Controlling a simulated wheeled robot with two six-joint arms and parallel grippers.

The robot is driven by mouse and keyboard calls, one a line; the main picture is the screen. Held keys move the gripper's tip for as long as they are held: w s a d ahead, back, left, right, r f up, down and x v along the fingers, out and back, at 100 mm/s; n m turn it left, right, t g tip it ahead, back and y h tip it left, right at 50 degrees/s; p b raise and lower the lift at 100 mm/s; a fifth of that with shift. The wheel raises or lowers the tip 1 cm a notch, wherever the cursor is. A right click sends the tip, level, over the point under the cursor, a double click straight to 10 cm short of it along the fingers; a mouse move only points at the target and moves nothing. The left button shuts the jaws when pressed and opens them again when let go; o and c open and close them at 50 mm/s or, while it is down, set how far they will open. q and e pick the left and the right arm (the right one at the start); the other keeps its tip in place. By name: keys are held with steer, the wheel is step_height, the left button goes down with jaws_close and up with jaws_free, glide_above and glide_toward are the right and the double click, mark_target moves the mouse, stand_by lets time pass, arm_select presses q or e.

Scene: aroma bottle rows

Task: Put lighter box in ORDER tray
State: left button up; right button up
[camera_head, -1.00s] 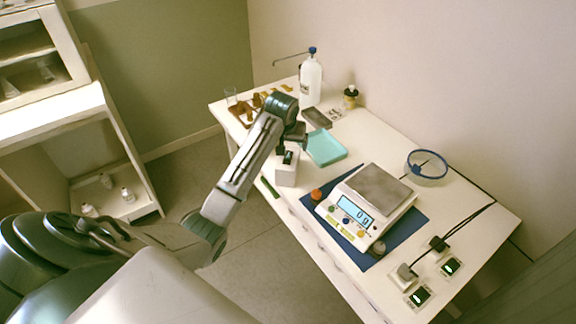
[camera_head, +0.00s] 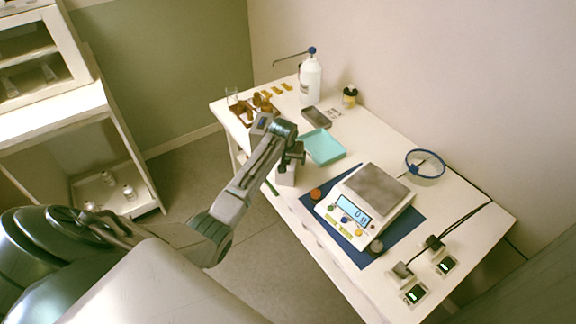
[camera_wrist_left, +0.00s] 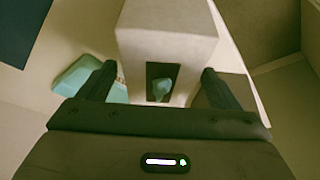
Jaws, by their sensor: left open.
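A white box (camera_head: 286,176) stands at the table's left edge in the head view, partly hidden behind my left gripper. In the left wrist view the white box (camera_wrist_left: 168,32) is large, with a dark window holding a small blue shape, and lies between and beyond the fingers. My left gripper (camera_head: 296,158) is open at the box; I cannot tell whether the fingers touch it. A teal tray (camera_head: 324,147) lies just right of it and also shows in the left wrist view (camera_wrist_left: 78,72). No ORDER label is readable. My right gripper is not in view.
A white scale (camera_head: 372,200) reading near zero stands on a blue mat (camera_head: 404,235). A dark grey tray (camera_head: 316,117), white bottle (camera_head: 311,80), amber bottle (camera_head: 349,97) and brown rack (camera_head: 243,110) are behind. The teal tray looks empty.

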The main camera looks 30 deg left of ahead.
arm_select(q)
steer(key=shift+s+f, duration=0.1)
steer(key=shift+f, duration=0.15)
stand_by(0.6)
steer(key=c, duration=1.4)
